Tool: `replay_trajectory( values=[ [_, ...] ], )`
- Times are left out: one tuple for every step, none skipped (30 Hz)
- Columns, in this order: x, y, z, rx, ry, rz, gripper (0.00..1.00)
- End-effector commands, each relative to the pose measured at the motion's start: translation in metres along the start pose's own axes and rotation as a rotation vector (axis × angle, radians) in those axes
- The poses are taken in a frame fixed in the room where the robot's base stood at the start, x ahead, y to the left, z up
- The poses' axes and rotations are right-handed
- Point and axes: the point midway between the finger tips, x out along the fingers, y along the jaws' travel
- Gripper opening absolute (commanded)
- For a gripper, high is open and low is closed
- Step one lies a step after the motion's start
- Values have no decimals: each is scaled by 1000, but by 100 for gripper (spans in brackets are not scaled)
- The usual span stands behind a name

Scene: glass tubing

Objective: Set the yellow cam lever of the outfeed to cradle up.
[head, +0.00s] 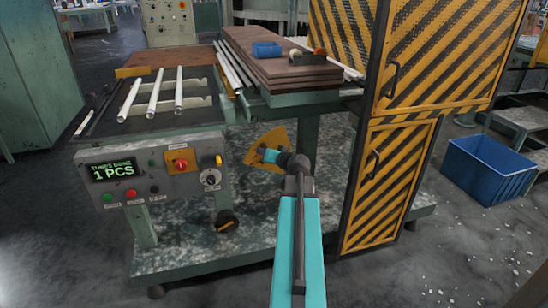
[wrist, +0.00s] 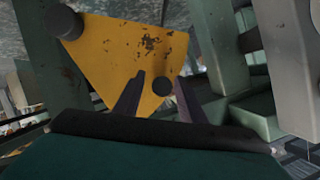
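A yellow triangular plate (head: 277,137), which looks like the cam lever, sits beside the table frame, left of the striped cabinet. In the wrist view the yellow plate (wrist: 120,50) fills the upper middle, with worn dark spots. It has a black round knob (wrist: 62,22) at its upper left corner and a smaller black round pin (wrist: 162,86) near its lower tip. My gripper (wrist: 161,80) is open, its two dark fingers apart on either side of the small pin. Whether they touch the plate cannot be told. In the head view my wrist hides part of the plate.
A control panel (head: 150,177) with a "1 PCS" display, buttons and a red switch stands to the left. White tubes (head: 154,95) lie on the rack above. The striped cabinet (head: 385,180) is close on the right. A blue bin (head: 488,168) stands on the floor farther right.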

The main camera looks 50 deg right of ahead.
Motion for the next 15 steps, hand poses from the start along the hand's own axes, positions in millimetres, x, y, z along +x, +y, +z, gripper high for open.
replay_trajectory(
  values=[
    [-3, 0, 0, 0, 0, 0, 37],
    [-4, 0, 0, 0, 0, 0, 37],
    [-7, 0, 0, 0, 1, 1, 37],
    [-9, 0, 0, 0, 1, 1, 37],
    [-11, 0, 0, 0, 1, 1, 37],
    [-15, 0, 0, 0, 1, 1, 37],
    [-18, 0, 0, 0, 2, 1, 37],
    [-21, 0, 0, 0, 2, 2, 37],
    [-25, 0, 0, 0, 2, 2, 37],
    [-28, 0, 0, 0, 2, 1, 37],
    [-32, 0, 0, 0, 1, 1, 37],
    [-36, -1, 1, 0, 1, 1, 37],
    [-39, -1, 1, 0, 1, 1, 37],
    [-43, 0, 0, 0, 1, 1, 37],
    [-48, 0, 0, 0, 2, 2, 37]
  ],
)
